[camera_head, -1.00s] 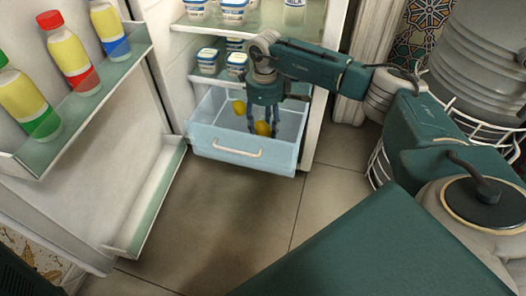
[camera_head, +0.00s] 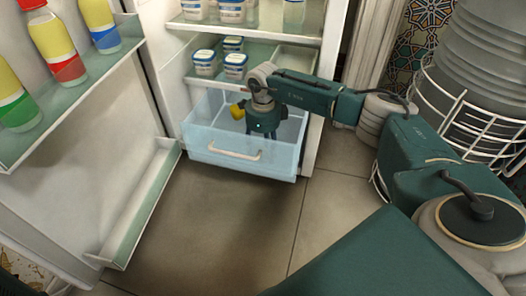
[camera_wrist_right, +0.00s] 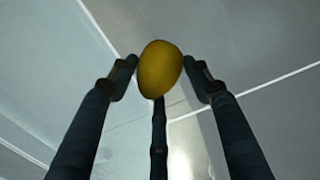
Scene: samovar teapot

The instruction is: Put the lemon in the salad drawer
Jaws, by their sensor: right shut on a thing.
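The salad drawer (camera_head: 222,143) is a pale blue translucent bin, pulled out at the bottom of the fridge. My right gripper (camera_head: 263,127) points down inside the drawer, its fingers largely hidden from the head. In the right wrist view, the three dark fingers of my right gripper (camera_wrist_right: 160,82) close around a yellow lemon (camera_wrist_right: 160,69) at their tips.
The fridge door (camera_head: 95,150) stands open at left, with several bottles on its shelf (camera_head: 85,72). Small tubs (camera_head: 235,66) stand on shelves above the drawer. A white wire rack (camera_head: 470,125) is at right. The floor (camera_head: 220,215) before the drawer is clear.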

